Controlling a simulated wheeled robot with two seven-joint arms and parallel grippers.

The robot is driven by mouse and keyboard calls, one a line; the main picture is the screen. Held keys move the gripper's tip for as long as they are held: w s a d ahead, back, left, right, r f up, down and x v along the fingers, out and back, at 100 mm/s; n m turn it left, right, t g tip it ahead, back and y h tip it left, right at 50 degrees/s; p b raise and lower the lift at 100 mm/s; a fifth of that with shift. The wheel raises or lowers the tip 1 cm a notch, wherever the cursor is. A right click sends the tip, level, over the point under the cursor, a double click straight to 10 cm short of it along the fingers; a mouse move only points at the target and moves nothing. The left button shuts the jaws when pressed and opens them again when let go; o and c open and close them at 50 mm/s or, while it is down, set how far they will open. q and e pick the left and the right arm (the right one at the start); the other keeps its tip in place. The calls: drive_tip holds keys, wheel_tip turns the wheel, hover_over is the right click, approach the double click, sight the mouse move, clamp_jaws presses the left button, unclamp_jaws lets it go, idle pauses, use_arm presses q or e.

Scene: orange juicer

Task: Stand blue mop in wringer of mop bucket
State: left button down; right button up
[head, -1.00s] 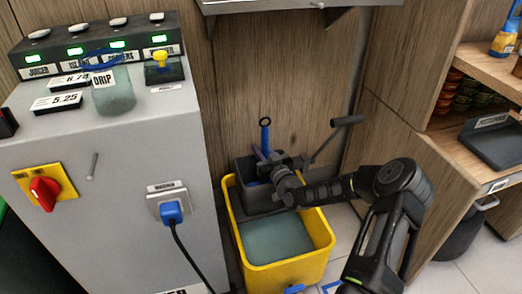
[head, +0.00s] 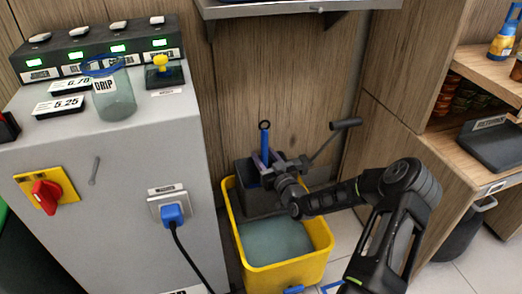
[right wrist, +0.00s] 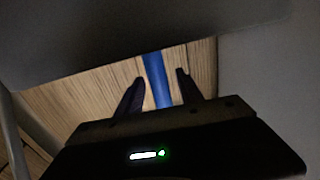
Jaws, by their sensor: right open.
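The blue mop (head: 265,143) stands upright in the dark grey wringer (head: 246,172) at the back of the yellow mop bucket (head: 285,269). Its handle ends in a dark ring at the top; its lower part is hidden inside the wringer. My right gripper (head: 264,160) is at the mop handle, just above the wringer. In the right wrist view the blue handle (right wrist: 156,79) shows between the two open fingers (right wrist: 158,88), with a gap on either side. My left gripper is not in view.
The wringer's lever (head: 345,124) sticks up to the right of the mop. A grey machine cabinet (head: 120,200) stands close on the left and a wooden shelf unit (head: 410,130) on the right. A metal shelf (head: 300,8) hangs above. Grey water fills the bucket.

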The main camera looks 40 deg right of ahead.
drive_tip(key=s+a+p, duration=0.1)
drive_tip(key=s+p, duration=0.1)
drive_tip(key=s, duration=0.7)
drive_tip(key=shift+a, duration=0.3)
drive_tip(key=shift+w, duration=0.1)
